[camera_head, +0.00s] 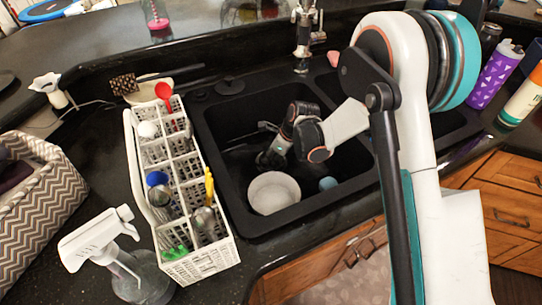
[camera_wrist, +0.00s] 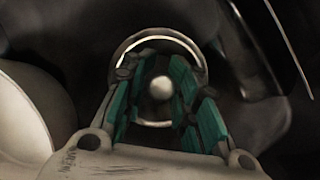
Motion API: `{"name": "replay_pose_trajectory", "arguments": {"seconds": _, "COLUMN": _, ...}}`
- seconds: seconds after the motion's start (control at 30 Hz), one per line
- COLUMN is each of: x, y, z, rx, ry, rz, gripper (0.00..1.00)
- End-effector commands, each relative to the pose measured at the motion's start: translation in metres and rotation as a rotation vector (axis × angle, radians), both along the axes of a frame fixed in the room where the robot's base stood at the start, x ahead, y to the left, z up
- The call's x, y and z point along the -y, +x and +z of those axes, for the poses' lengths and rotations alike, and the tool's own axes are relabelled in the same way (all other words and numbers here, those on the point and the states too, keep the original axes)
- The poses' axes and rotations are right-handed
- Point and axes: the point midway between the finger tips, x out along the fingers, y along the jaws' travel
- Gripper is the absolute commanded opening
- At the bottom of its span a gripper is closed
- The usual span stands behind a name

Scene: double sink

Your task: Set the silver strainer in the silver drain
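My gripper (camera_head: 270,160) reaches down into the left sink basin (camera_head: 226,135). In the wrist view its green-padded fingers (camera_wrist: 160,85) are apart, with a round, pale silver knob (camera_wrist: 161,88) between them. I see no clear contact with the knob. A bright silver ring (camera_wrist: 158,38) curves around the fingertips, and its lower edge shows below the knob. The knob appears to belong to the silver strainer. I cannot tell whether the ring is the strainer's rim or the drain's, or whether the strainer sits in the drain. In the head view the gripper and arm hide this spot.
A white bowl (camera_head: 274,193) lies in the basin near its front wall, close to the gripper; its side fills the left of the wrist view (camera_wrist: 18,115). A blue-green item (camera_head: 328,183) lies beside it. A white utensil rack (camera_head: 205,262) stands left of the sink.

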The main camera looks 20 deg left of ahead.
Motion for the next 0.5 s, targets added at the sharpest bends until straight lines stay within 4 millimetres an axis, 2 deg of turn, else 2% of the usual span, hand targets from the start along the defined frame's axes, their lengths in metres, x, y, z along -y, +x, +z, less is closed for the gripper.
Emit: {"name": "replay_pose_trajectory", "arguments": {"seconds": 0.5, "x": 0.0016, "y": 0.0002, "z": 0.0055, "rx": 0.001, "ry": 0.001, "rz": -0.001, "gripper": 0.41}}
